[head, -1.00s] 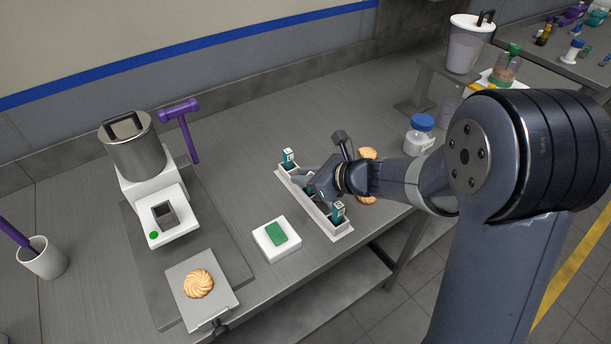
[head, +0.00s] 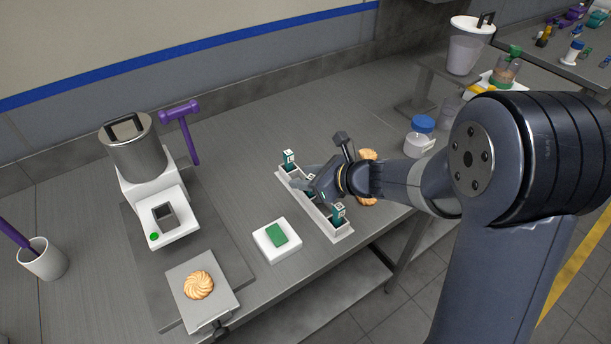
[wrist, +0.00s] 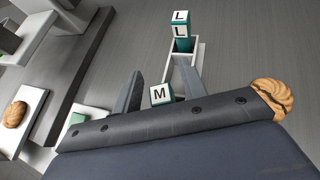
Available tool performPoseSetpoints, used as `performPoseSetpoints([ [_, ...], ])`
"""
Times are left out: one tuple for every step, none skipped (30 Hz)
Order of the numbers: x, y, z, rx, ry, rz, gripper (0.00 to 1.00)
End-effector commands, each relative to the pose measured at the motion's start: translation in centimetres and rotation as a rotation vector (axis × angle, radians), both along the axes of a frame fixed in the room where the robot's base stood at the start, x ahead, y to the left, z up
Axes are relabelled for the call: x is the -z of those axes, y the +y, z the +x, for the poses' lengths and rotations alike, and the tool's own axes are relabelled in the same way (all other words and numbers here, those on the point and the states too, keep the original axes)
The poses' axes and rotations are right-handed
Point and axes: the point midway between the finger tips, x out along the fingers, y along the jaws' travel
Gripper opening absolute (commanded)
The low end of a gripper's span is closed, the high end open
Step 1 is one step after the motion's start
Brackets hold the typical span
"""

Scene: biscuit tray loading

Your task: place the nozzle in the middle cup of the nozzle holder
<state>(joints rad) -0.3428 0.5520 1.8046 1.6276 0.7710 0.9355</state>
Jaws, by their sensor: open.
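The nozzle holder (head: 326,222) is a long white tray with cups in a row, on the bench under my gripper. A teal nozzle with a white M label (wrist: 162,94) stands at the middle cup, between my fingers; its lower part is hidden. It also shows in the head view (head: 310,179). My gripper (wrist: 160,88) is open, one finger on each side of the M nozzle. A teal L nozzle (wrist: 181,32) stands upright in one end cup (wrist: 199,62). Another teal nozzle (head: 338,213) stands in the near end cup.
A white block with a green top (head: 277,240) lies left of the holder. Biscuits (head: 368,155) lie to its right, close to my wrist. A blue-capped jar (head: 420,137) stands farther right. A white machine (head: 163,226) stands at left.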

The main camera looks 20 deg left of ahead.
Motion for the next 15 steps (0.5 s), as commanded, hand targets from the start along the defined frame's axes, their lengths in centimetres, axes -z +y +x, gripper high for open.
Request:
performPoseSetpoints([
  [-0.4, -0.8, -0.1, 0.005, -0.002, 0.001, 0.40],
  [-0.6, -1.2, -0.2, 0.006, -0.002, 0.000, 0.40],
  [-1.0, -1.8, -0.4, 0.005, -0.003, 0.001, 0.40],
  [-1.3, -2.4, -0.6, 0.005, -0.003, 0.001, 0.40],
  [-1.7, -2.9, -0.8, 0.006, -0.005, 0.001, 0.40],
  [-2.1, -3.7, -1.0, 0.006, -0.004, 0.001, 0.40],
  [-2.4, -4.2, -1.2, 0.006, -0.005, 0.001, 0.40],
  [-2.7, -4.9, -1.4, 0.007, -0.004, 0.001, 0.40],
  [-3.2, -5.6, -1.6, 0.007, -0.005, 0.002, 0.40],
  [-3.4, -6.1, -1.8, 0.007, -0.004, 0.000, 0.40],
  [-3.8, -6.6, -2.0, 0.007, -0.005, 0.000, 0.40],
  [-4.1, -7.2, -2.2, 0.006, -0.004, 0.001, 0.40],
  [-4.4, -7.7, -2.4, 0.007, -0.003, 0.000, 0.40],
  [-4.6, -8.1, -2.5, 0.007, -0.003, 0.000, 0.40],
  [-4.8, -8.5, -2.7, 0.004, -0.003, 0.000, 0.40],
])
